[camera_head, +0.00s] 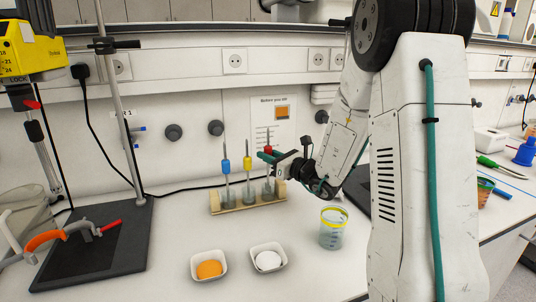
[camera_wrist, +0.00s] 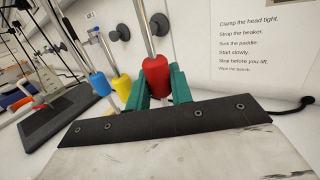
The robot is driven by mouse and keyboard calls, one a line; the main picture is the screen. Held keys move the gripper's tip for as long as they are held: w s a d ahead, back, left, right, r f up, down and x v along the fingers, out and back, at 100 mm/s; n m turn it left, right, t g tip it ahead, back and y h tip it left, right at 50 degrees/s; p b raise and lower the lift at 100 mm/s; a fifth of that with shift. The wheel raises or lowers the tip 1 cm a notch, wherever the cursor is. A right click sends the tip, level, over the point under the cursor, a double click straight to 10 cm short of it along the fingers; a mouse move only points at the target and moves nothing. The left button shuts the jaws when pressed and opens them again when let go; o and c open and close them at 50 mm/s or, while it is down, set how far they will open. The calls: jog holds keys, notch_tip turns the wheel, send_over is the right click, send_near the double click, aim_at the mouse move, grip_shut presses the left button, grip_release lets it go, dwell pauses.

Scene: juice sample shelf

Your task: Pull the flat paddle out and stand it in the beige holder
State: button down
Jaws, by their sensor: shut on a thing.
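The beige holder (camera_head: 236,209) is a low block on the bench below the wall notice. Three thin-shafted tools stand upright at it, with blue (camera_head: 226,166), yellow (camera_head: 247,164) and red (camera_head: 268,149) grips. My gripper (camera_head: 267,157) has green fingers and is shut on the red-gripped tool at its grip, above the right end of the holder. The wrist view shows the red grip (camera_wrist: 156,76) between the green fingers, with the blue (camera_wrist: 100,84) and yellow (camera_wrist: 122,87) grips to the left. The tools' lower ends are too small to tell which is the flat paddle.
A beaker with a yellow rim (camera_head: 332,234) stands right of the holder. Two white dishes, one with orange powder (camera_head: 209,268) and one with white powder (camera_head: 267,260), sit in front. A stand with a dark base (camera_head: 105,255) is at left. A notice (camera_head: 272,120) hangs behind.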

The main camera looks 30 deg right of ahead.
jog(key=shift+f, duration=1.05)
jog(key=c, duration=1.2)
grip_release()
jog(key=shift+o, duration=0.2)
